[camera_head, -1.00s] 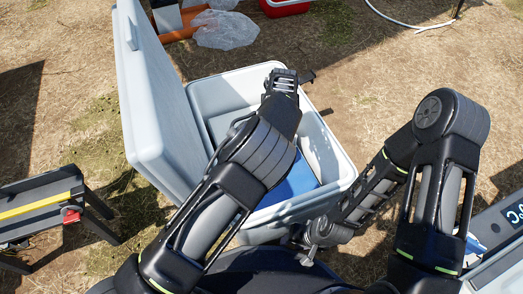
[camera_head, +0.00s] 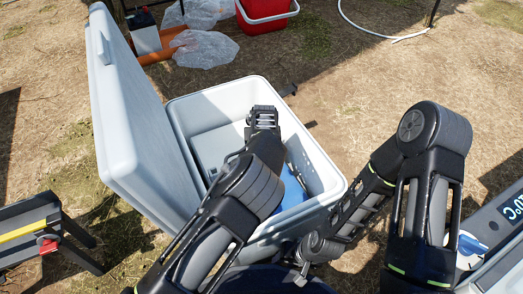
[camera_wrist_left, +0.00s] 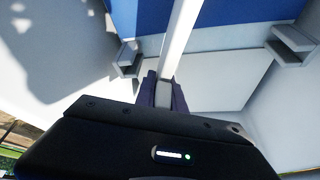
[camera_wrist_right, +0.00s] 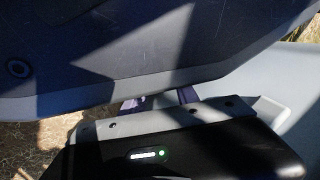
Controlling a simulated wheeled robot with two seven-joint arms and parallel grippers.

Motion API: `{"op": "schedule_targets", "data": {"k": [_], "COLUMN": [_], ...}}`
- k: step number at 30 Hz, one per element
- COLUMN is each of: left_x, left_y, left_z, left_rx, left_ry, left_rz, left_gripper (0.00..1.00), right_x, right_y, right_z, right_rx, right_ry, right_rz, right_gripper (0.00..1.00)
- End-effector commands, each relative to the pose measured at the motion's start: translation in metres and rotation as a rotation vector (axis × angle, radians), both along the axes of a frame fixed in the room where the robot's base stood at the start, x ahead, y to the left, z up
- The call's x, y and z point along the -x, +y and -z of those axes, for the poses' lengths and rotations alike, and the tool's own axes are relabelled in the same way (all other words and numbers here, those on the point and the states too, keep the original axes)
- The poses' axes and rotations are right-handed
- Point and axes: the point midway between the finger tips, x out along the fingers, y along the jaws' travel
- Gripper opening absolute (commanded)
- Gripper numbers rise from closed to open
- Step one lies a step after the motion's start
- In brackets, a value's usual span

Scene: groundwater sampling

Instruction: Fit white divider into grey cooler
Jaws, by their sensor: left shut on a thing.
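The grey cooler (camera_head: 326,170) stands open in the head view, its lid (camera_head: 115,120) tilted up on the left. My left arm reaches down into it and hides part of the inside. In the left wrist view my left gripper (camera_wrist_left: 165,92) is shut on the white divider (camera_wrist_left: 182,38), seen nearly edge-on as a narrow white strip. Grey slotted brackets (camera_wrist_left: 127,60) (camera_wrist_left: 290,42) show on opposite cooler walls, with the divider between them, nearer the left one. My right gripper (camera_wrist_right: 160,102) is close to a dark surface in the right wrist view; its opening is unclear.
Blue material (camera_head: 293,190) lies inside the cooler, also seen in the left wrist view (camera_wrist_left: 235,15). A black stand with a yellow strip (camera_head: 30,230) is at left. A red cooler (camera_head: 262,15) and clear plastic bags (camera_head: 205,48) lie behind.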

Motion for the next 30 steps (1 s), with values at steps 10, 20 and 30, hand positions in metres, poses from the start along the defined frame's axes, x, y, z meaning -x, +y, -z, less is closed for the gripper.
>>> {"op": "schedule_targets", "data": {"k": [10,20,30], "left_x": [-0.0005,-0.0001,-0.0001], "left_y": [0.0001,0.0001,0.0002], "left_z": [0.0164,0.0192,0.0189], "left_rx": [0.000,0.000,0.000], "left_ry": [-0.002,-0.001,-0.001], "left_rz": [0.000,0.000,0.000], "left_gripper": [0.00,0.27,0.36], "right_x": [-0.0015,-0.0018,-0.0016], "right_y": [-0.0004,-0.0006,-0.0007], "right_z": [0.0069,0.0085,0.0082], "right_rx": [-0.002,-0.002,-0.002], "right_ry": [-0.001,-0.001,-0.001], "right_rz": [0.001,0.001,0.001], "right_gripper": [0.36,0.36,0.36]}}
